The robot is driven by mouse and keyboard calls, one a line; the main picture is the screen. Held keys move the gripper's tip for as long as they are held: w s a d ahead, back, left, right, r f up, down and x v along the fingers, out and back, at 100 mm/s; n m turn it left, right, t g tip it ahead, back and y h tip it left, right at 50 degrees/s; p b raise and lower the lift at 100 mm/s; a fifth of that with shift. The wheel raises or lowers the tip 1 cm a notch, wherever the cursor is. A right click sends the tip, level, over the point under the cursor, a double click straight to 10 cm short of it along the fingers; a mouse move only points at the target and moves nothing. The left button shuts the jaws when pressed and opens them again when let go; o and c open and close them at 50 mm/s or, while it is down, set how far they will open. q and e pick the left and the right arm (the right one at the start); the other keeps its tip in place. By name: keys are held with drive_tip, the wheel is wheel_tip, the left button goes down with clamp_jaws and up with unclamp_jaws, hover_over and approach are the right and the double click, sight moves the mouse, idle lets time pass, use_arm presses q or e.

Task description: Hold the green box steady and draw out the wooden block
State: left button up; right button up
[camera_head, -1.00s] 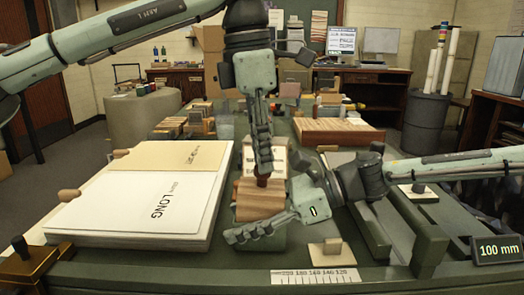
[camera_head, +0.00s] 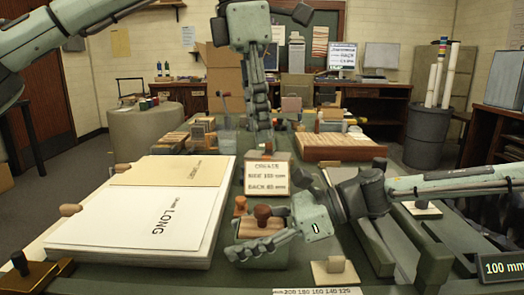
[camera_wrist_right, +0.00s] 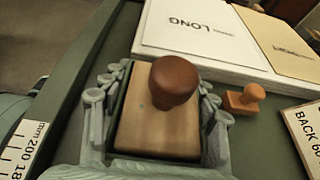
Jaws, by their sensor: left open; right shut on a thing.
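The wooden block (camera_head: 262,228) is seated low in the green box (camera_head: 268,262), with a brown round knob (camera_head: 262,212) on top. In the right wrist view the block (camera_wrist_right: 150,132) and knob (camera_wrist_right: 174,80) are close, with a finger along each side. My right gripper (camera_head: 250,246) is shut around the green box, and its fingers hide much of the box walls. My left gripper (camera_head: 263,140) is open and empty, up and behind the block, clear of the knob.
A small orange stamp (camera_head: 240,205) stands just behind the box, before a lettered card (camera_head: 267,175). Boards marked LONG (camera_head: 150,215) lie to the left. A pale knobbed block (camera_head: 336,272) is at front right. Ruler markings (camera_head: 318,292) run along the front edge.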

use_arm(q)
wheel_tip(320, 180, up, 3)
drive_tip(key=shift+a+f, duration=0.1)
drive_tip(key=shift+a, duration=0.05)
drive_tip(key=shift+r, duration=0.35)
drive_tip(key=shift+c, duration=0.7)
drive_tip(key=shift+s+f, duration=0.1)
drive_tip(key=shift+f, duration=0.05)
drive_tip(key=shift+c, duration=0.6)
drive_tip(key=m+y, duration=0.3)
drive_tip(key=m, duration=0.1)
approach(264, 207)
drive_tip(key=f, duration=0.3)
drive_tip(key=a+f, duration=0.1)
drive_tip(key=f, duration=0.6)
drive_tip(key=shift+a, duration=0.2)
drive_tip(key=shift+c, duration=0.2)
clamp_jaws()
